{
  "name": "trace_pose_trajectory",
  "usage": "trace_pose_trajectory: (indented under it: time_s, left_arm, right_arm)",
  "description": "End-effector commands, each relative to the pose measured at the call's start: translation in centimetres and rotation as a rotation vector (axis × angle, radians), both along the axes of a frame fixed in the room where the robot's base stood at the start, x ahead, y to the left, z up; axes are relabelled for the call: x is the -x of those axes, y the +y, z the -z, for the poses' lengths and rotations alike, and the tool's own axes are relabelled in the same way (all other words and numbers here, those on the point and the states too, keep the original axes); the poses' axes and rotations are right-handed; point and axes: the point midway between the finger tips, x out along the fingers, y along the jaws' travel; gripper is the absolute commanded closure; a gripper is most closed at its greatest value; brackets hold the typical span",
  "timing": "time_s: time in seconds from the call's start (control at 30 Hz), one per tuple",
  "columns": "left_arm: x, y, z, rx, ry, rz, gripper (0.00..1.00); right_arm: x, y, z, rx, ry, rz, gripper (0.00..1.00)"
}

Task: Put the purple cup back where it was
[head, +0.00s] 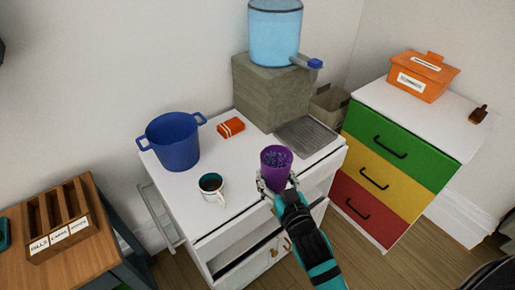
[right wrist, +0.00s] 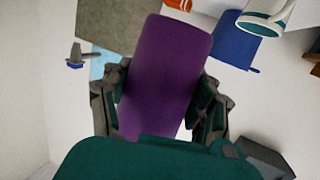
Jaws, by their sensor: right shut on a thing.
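The purple cup (head: 277,168) is near the front edge of the white cabinet top (head: 180,215) in the head view. Small bluish pieces show inside it. My right gripper (head: 276,187) is shut on the cup from the front, and the cup looks roughly upright. In the right wrist view the purple cup (right wrist: 165,75) fills the space between the fingers (right wrist: 162,100). Whether its base touches the cabinet top is hidden. My left gripper is not in view.
On the cabinet top are a white-and-teal mug (head: 211,188), a blue pot (head: 172,142), an orange packet (head: 231,127) and a metal drip tray (head: 306,137). A grey block (head: 270,92) bears a blue water dispenser (head: 275,32). A coloured drawer unit (head: 385,165) stands right.

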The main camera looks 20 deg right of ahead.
Motion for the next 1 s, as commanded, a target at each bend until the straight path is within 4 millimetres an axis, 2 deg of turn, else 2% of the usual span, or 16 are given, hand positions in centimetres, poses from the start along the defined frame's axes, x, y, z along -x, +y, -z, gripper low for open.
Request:
trace_pose_trajectory:
  time_s: [0.03,0.1,0.23,0.33,0.4,0.5,0.6,0.67,0.83,1.0]
  left_arm:
    - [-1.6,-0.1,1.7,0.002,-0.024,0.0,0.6]
    - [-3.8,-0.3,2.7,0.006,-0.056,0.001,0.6]
    - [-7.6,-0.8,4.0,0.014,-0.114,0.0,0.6]
    - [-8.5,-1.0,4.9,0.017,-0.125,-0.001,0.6]
    - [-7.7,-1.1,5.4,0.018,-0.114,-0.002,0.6]
    - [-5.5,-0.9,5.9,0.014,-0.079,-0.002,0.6]
    - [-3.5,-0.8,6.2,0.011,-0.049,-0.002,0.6]
    - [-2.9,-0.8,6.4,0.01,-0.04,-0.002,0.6]
    - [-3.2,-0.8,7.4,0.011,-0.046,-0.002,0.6]
    - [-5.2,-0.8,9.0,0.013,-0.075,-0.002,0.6]
  right_arm:
    - [-2.9,-0.1,1.8,0.003,-0.009,0.003,0.89]
    - [-6.5,-0.2,3.2,0.005,-0.009,0.009,0.89]
    - [-12.5,-0.6,4.4,0.004,-0.008,0.022,0.89]
    - [-16.0,-0.8,4.7,0.001,-0.005,0.03,0.89]
    - [-17.7,-1.0,4.6,0.0,-0.004,0.034,0.89]
    - [-19.3,-1.1,4.4,-0.003,-0.003,0.038,0.89]
    - [-20.0,-1.2,4.3,-0.003,-0.002,0.04,0.89]
    - [-20.1,-1.2,4.5,-0.003,-0.001,0.04,0.89]
    - [-20.0,-1.2,5.5,-0.003,-0.001,0.04,0.89]
    - [-20.0,-1.2,7.3,-0.002,-0.001,0.04,0.89]
